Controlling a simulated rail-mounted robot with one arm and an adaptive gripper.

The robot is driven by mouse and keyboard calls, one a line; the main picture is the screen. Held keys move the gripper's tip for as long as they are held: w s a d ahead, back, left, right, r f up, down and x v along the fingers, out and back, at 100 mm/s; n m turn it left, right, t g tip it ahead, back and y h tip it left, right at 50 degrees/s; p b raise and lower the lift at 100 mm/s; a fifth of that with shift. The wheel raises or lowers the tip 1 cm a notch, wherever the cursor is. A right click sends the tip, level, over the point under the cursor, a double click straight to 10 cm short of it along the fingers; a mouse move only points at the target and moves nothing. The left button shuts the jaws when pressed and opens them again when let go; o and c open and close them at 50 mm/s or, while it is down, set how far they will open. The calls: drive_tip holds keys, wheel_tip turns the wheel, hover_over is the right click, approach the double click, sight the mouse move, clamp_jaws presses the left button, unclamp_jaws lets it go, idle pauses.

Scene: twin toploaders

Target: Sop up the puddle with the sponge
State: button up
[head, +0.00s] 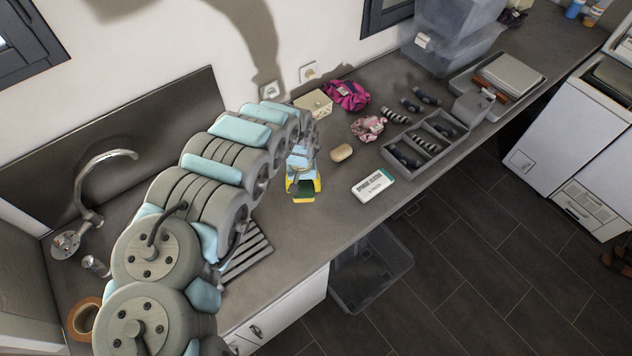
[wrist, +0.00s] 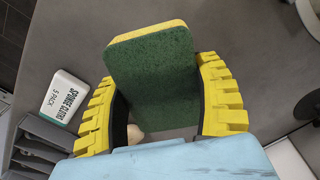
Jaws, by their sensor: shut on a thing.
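A sponge (wrist: 152,68) with a dark green scouring face and a yellow body is held between the yellow ribbed fingers of my gripper (wrist: 162,100). My gripper (head: 303,188) is shut on it over the grey worktop, near the counter's front half. In the head view the sponge is mostly hidden by the fingers and arm. Whether it touches the worktop I cannot tell. I cannot make out a puddle in either view; my arm hides part of the counter.
A white sponge-cloth pack (head: 373,186) lies right of my gripper. A beige oval (head: 341,152), pink bundles (head: 347,95) and a grey divided tray (head: 400,154) lie beyond. A ridged drainer (head: 247,258) and tap (head: 88,185) are left. A crate (head: 370,285) stands below the counter.

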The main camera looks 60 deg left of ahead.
sight(305, 207)
drive_tip(key=shift+w+r, duration=0.1)
drive_tip(key=shift+w+a+r+m+p, duration=0.1)
drive_tip(key=shift+w+r+m+p, duration=0.05)
drive_tip(key=shift+m+p, duration=0.55)
drive_tip(key=shift+w+m+p, duration=0.1)
drive_tip(key=shift+m+p, duration=0.5)
drive_tip(key=shift+m, duration=0.2)
drive_tip(key=shift+s+f+m+p, duration=0.1)
drive_tip(key=shift+s+m+p, duration=0.1)
drive_tip(key=shift+m+p, duration=0.35)
drive_tip(key=shift+s+f+m+p, duration=0.15)
drive_tip(key=shift+m+p, duration=0.1)
drive_tip(key=shift+m, duration=0.6)
drive_tip(key=shift+f+b, duration=3.1)
drive_tip(key=shift+f, duration=2.25)
drive_tip(key=shift+f+b, duration=0.35)
drive_tip(key=shift+f, duration=0.3)
drive_tip(key=shift+r, duration=0.1)
